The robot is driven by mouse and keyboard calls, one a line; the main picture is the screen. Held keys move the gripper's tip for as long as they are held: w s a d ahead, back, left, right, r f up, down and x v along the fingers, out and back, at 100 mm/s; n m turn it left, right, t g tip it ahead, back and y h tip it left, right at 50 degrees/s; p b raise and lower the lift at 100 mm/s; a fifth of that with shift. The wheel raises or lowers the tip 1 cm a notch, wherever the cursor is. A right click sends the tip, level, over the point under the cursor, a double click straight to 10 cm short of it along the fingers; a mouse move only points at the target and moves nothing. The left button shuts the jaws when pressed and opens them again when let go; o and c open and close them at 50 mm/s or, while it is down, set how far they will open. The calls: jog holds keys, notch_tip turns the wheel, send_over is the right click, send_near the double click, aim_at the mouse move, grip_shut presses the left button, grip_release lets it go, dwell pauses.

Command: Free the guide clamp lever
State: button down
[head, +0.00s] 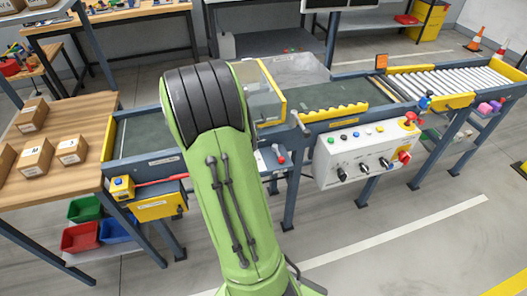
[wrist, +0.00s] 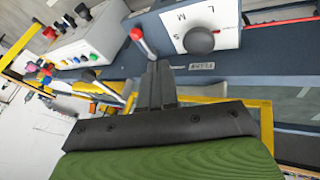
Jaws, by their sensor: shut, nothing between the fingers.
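A red-tipped lever (wrist: 143,43) stands on the dark blue rail in the wrist view, just beyond my fingertips. It appears to be the guide clamp lever; its label (wrist: 202,67) is too small to read. My gripper (wrist: 157,72) is shut and empty, its fingertips close to the lever's lower end. I cannot tell whether they touch. A black knob (wrist: 200,41) on a white plate marked S, M and L sits right of the lever. In the head view the red-tipped lever (head: 281,157) shows just right of my arm, which hides my gripper.
A white control box (head: 368,152) with buttons and knobs hangs on the conveyor front, and shows at upper left in the wrist view (wrist: 85,35). A grey-handled crank (head: 300,124) sticks out nearby. A wooden table (head: 85,115) with cartons stands left. The front floor is clear.

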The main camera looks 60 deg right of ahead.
jog(key=b, duration=0.3)
send_near(278, 154)
jog(key=f, duration=0.1)
jog(key=w+a+f, duration=0.1)
jog(key=f, duration=0.2)
jog(key=shift+w+a+f, duration=0.3)
jog(key=shift+w+a, duration=0.05)
jog(key=shift+w, duration=0.05)
jog(key=shift+s+d+f, duration=0.25)
jog(key=shift+s+d, duration=0.2)
jog(key=shift+s, duration=0.05)
jog(key=shift+s+d+f, duration=0.25)
jog(key=shift+s+d, duration=0.15)
jog(key=shift+s, duration=0.15)
jog(key=shift+s+d+f+b, duration=0.15)
jog(key=shift+s+d+b, duration=0.15)
jog(key=shift+s, duration=0.15)
